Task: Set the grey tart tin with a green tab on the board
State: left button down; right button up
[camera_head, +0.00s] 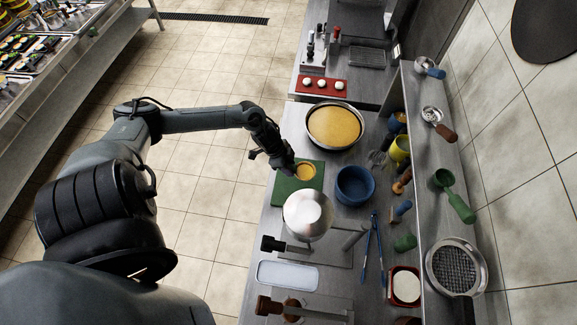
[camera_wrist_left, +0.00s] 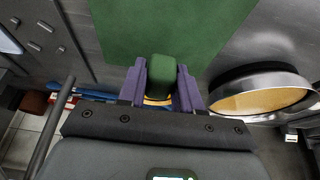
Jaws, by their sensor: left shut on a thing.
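The tart tin (camera_head: 306,172) is a small round tin with orange-yellow filling, over the green board (camera_head: 284,188) in the head view. I cannot tell whether it touches the board. My left gripper (camera_head: 287,165) is at the tin's left side. In the left wrist view, my left gripper (camera_wrist_left: 160,88) has its purple fingers shut on the green tab (camera_wrist_left: 160,72). Only a sliver of the tin's orange shows there; the rest is hidden. The board (camera_wrist_left: 165,28) also shows ahead of the fingers. My right gripper is not in view.
A large pan of yellow filling (camera_head: 334,125) stands behind the board. A blue pot (camera_head: 355,185) stands to its right, and a shiny round metal piece (camera_head: 308,214) is close in front. A shelf (camera_head: 455,180) with several tools runs along the right.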

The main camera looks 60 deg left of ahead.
pick_arm(q)
jog(key=shift+r+p, duration=0.1)
jog(key=shift+p, duration=0.2)
notch_tip(320, 180, down, 4)
jog(key=b, duration=0.3)
jog(key=shift+f, duration=0.25)
jog(key=shift+f+b, duration=0.55)
jog(key=shift+f, duration=0.3)
jog(key=shift+f+b, duration=0.3)
jog(key=shift+f, duration=0.2)
jog(key=c, duration=0.7)
grip_release()
